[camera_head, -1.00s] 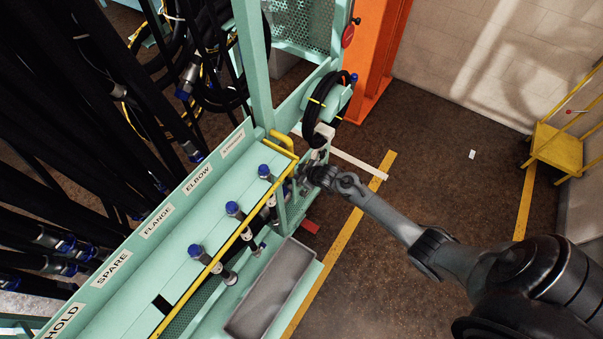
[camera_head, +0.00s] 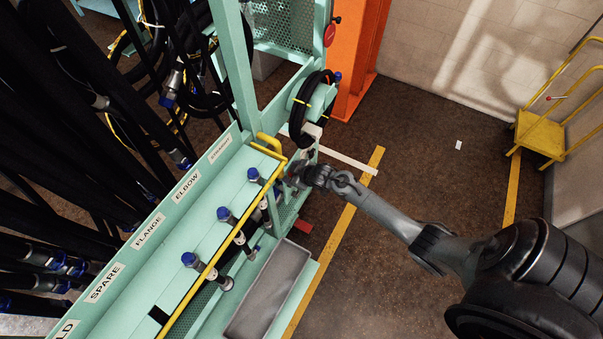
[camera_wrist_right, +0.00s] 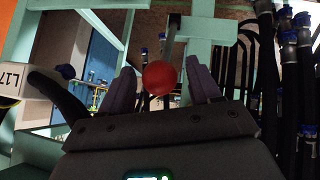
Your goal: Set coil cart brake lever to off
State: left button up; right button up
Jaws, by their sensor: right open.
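A red ball knob (camera_wrist_right: 160,78) sits between the two fingers of my right gripper in the right wrist view. A grey bar (camera_wrist_right: 172,38) runs upward behind it and looks like the brake lever's shaft. My right gripper (camera_wrist_right: 165,85) is open around the knob, with a gap on both sides. In the head view my right gripper (camera_head: 296,175) is at the end of the teal rack (camera_head: 120,287), below the coiled black hose (camera_head: 309,112). The knob cannot be made out there. My left gripper is out of view.
A yellow rail (camera_head: 215,262) and several blue-capped fittings (camera_head: 224,214) line the rack near the gripper. A grey tray (camera_head: 268,290) is at the front. An orange post (camera_head: 357,60) stands behind. A yellow step stand (camera_head: 545,135) is at right. The floor between is open.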

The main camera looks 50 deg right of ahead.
jog(key=v, duration=0.8)
jog(key=shift+r, duration=0.2)
jog(key=shift+s+p, duration=0.15)
jog(key=shift+p, duration=0.15)
jog(key=s+a+r+g+y+p, duration=0.1)
jog(key=s+a+r+p, duration=0.15)
jog(key=s+a, duration=0.3)
jog(key=s+a+r+p, duration=0.1)
jog(key=s+a+p, duration=0.3)
jog(key=a, duration=0.3)
jog(key=s+a+r+g+p, duration=0.1)
jog(key=s+a+r+g, duration=0.1)
jog(key=s+r, duration=0.4)
jog(key=s+a+r+m+g, duration=0.1)
jog(key=s+a+r+g, duration=0.1)
jog(key=s+r, duration=0.3)
notch_tip(320, 180, up, 4)
jog(key=shift+s+a+f+m+g+p, duration=0.2)
jog(key=shift+s+a+m+g+p, duration=0.15)
jog(key=shift+a, duration=0.55)
